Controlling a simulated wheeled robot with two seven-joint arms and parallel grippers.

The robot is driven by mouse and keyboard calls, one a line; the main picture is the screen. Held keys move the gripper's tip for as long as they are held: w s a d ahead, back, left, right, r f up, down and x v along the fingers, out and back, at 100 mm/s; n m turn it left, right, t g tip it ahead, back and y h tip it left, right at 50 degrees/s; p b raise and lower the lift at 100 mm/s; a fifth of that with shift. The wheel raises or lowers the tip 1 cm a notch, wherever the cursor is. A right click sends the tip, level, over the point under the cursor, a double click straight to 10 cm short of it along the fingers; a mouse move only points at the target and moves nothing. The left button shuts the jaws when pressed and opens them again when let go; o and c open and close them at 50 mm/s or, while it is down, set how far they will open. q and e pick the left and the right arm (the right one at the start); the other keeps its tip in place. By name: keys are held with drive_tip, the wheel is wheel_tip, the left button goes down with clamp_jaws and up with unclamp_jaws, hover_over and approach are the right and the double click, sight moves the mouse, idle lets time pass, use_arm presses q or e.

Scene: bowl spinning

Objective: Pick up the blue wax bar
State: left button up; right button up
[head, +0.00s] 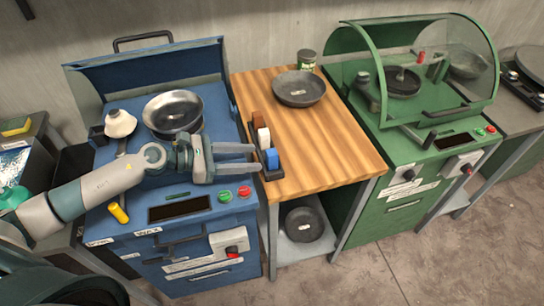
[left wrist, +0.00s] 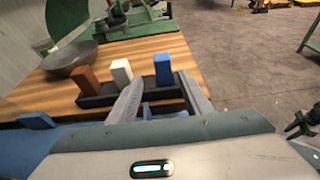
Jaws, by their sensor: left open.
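The blue wax bar (head: 271,159) stands upright in a dark narrow holder (head: 273,175) at the left edge of the wooden table. A white bar (head: 264,138) and a brown bar (head: 258,120) stand behind it in the same holder. My left gripper (head: 257,158) is open and empty, its fingers pointing right at the blue bar. In the left wrist view the blue bar (left wrist: 163,70) shows between and beyond the two fingers (left wrist: 160,84). Whether the fingertips reach past its near face I cannot tell. My right gripper is not in view.
The blue machine (head: 215,225) with a metal bowl (head: 173,112) lies under my left arm. A dark bowl (head: 299,89) and a green can (head: 306,60) stand at the back of the wooden table (head: 325,150). The green machine (head: 425,175) is at right.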

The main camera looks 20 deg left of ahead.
sight(267, 159)
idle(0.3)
use_arm(q)
drive_tip(key=shift+w+d, duration=0.1)
drive_tip(key=p+x, duration=0.3)
drive_tip(key=shift+d, duration=0.45)
drive_tip(key=shift+w+d+f, duration=0.25)
drive_tip(key=shift+d+f, duration=0.15)
drive_tip(key=shift+d, duration=0.15)
clamp_jaws()
